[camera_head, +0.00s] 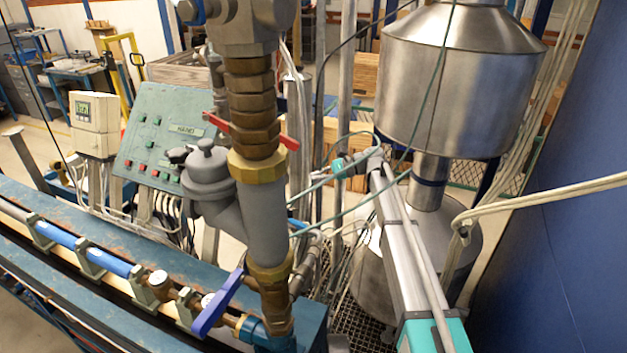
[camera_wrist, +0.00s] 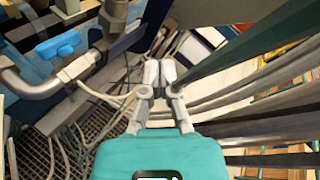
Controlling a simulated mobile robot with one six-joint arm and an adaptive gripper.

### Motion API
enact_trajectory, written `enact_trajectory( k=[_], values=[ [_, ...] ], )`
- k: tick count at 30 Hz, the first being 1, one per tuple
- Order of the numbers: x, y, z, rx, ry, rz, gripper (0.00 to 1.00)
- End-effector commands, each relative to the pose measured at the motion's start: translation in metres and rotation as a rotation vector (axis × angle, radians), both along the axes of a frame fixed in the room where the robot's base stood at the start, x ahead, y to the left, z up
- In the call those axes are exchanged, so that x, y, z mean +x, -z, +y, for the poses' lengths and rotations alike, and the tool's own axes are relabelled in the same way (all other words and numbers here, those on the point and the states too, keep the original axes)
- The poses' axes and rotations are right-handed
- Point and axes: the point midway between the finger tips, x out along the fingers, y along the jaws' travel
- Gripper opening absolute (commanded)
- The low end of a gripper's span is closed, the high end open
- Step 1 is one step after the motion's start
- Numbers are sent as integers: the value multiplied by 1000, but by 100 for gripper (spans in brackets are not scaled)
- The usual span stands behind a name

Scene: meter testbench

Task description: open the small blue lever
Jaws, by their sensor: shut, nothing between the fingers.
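A blue lever (camera_head: 218,303) shows in the head view, at the foot of the large vertical pipe, slanting from lower left to upper right. A smaller blue piece (camera_head: 297,223) shows just right of the pipe, mostly hidden. In the wrist view a light-blue handle-like piece (camera_wrist: 58,46) sits by a grey pipe at upper left; I cannot tell which of these it is. My gripper (camera_wrist: 160,68) is shut and empty, with its fingertips to the right of that piece and apart from it.
The large vertical pipe (camera_head: 263,220) with brass fittings and a red handle (camera_head: 216,123) stands mid-scene. A steel tank (camera_head: 455,85) is at right, a green control panel (camera_head: 160,135) at left. Loose cables (camera_wrist: 85,95) and a floor grating (camera_wrist: 90,130) lie around my gripper.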

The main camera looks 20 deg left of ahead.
Motion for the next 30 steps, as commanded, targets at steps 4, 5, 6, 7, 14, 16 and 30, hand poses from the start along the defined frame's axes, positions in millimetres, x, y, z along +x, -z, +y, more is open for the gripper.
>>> enact_trajectory(
  k=[4, 5, 6, 7, 14, 16, 30],
  values=[
    [3, -2, -1, 0, 0, 0, 0],
    [3, -2, -1, 0, 0, 0, 0],
    [3, -1, -1, 0, 0, 0, 0],
    [3, -1, -1, 0, 0, 0, 0],
    [2, -1, -2, -2, 1, -2, 19],
    [0, 1, -6, -6, 2, -11, 32],
    [-63, 74, -145, -248, -8, -382, 56]
  ],
)
